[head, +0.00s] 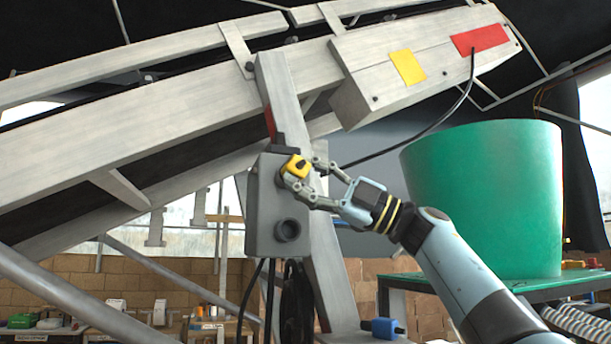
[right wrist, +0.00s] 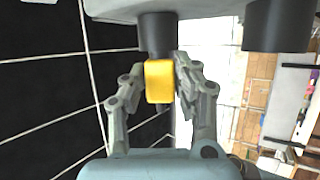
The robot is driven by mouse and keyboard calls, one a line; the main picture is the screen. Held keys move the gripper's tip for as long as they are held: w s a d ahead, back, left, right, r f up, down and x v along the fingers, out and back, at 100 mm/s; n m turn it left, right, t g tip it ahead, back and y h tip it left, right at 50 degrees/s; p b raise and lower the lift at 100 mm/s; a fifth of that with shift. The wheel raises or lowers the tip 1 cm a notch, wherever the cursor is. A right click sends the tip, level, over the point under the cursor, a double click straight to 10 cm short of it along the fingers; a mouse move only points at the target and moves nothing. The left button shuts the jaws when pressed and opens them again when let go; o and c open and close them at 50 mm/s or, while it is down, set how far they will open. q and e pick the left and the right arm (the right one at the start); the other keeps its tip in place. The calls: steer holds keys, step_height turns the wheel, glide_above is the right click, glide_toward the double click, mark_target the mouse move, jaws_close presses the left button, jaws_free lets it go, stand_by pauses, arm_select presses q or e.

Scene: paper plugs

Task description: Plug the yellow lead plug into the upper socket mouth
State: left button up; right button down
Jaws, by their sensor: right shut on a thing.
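The yellow plug (head: 296,167) is in my right gripper (head: 303,172), in front of the upper part of the grey socket box (head: 262,210). In the right wrist view the yellow plug (right wrist: 159,82) sits between the two fingers and lines up with a dark round socket mouth (right wrist: 156,34). Its far end meets or overlaps this mouth; I cannot tell whether it is inside. In the head view the plug and fingers hide the upper mouth. The lower socket mouth (head: 287,230) is empty and faces out. My left gripper is not in view.
A large green tub (head: 485,195) stands on a green table at the right. A blue plug (head: 383,328) lies low, near the post's foot. A slanted grey beam (head: 120,110) crosses above, with a black cable (head: 425,130) hanging from its red patch. Cables hang below the box.

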steer(key=shift+r, duration=0.15)
steer(key=shift+f+p, duration=0.2)
steer(key=shift+p, duration=0.15)
stand_by(1.0)
steer(key=shift+r, duration=0.1)
steer(key=shift+w+d+r, duration=0.1)
stand_by(0.8)
steer(key=shift+p, duration=0.4)
steer(key=shift+f, duration=0.2)
stand_by(0.9)
steer(key=shift+r, duration=0.3)
stand_by(2.5)
